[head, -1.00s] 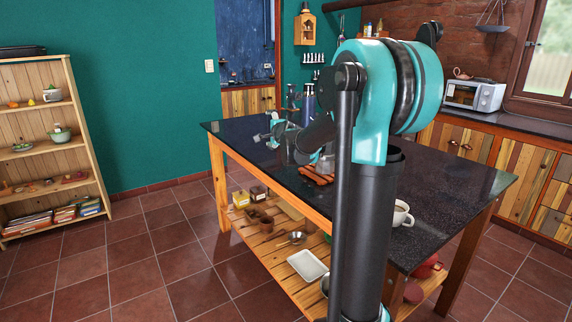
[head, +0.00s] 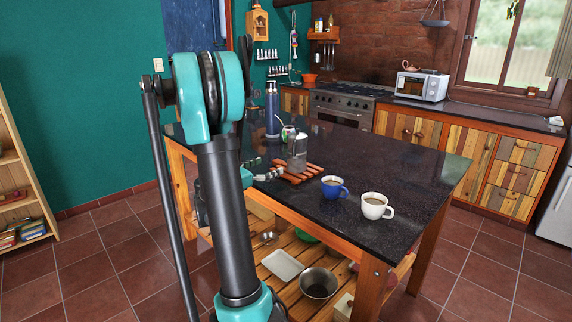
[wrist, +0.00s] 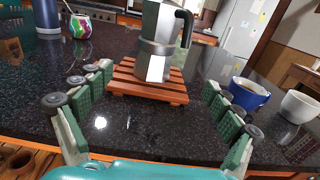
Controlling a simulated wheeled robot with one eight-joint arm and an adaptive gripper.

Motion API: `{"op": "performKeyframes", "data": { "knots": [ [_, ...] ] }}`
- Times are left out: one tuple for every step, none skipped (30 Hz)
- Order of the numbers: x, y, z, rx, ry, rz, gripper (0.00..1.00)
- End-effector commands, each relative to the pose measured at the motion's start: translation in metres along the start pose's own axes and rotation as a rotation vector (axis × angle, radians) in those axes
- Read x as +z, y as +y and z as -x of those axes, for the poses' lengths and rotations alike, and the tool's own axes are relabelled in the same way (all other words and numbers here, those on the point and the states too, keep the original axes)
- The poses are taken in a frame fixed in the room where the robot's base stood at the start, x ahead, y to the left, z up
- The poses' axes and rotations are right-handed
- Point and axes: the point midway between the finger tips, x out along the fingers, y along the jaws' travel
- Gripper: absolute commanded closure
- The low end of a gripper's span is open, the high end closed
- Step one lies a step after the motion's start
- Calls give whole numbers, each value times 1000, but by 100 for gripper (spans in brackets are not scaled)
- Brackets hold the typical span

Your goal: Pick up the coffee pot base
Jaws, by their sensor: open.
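The metal coffee pot (head: 297,150) stands upright on a slatted wooden trivet (head: 291,176) on the dark island top. In the wrist view the coffee pot base (wrist: 153,63) is the shiny lower part, resting on the trivet (wrist: 130,87). The pot's upper part has a black handle on its right. My gripper (wrist: 152,100) is open and empty, its padded fingers spread left and right in front of the trivet. In the head view my gripper (head: 262,172) is just left of the trivet, partly hidden by my arm.
A blue cup (head: 334,187) and a white cup (head: 375,206) stand right of the trivet. A dark blue bottle (head: 272,110) and a colourful gourd cup (wrist: 80,26) stand behind to the left. The island's right side is clear.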

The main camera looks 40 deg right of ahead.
Motion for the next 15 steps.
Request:
{"op": "performKeyframes", "data": {
  "knots": [
    [0,-1,-10,-3,-1,1,9],
    [0,-1,-16,-3,-1,1,9],
    [1,0,-24,-3,-1,1,9],
    [1,0,-30,-3,-1,2,9],
    [1,0,-36,-3,-2,2,9],
    [1,0,-44,-2,-2,2,9],
    [1,0,-50,-2,-2,2,9],
    [1,0,-56,-1,-2,2,9],
    [1,0,-64,-2,-2,2,9],
    [1,0,-70,-1,-2,3,9],
    [1,1,-75,0,-2,3,9],
    [1,1,-83,-1,-2,3,9],
    [1,1,-88,0,-2,3,9],
    [1,2,-92,1,-2,3,9],
    [2,2,-97,1,-2,3,9]
  ]
}}
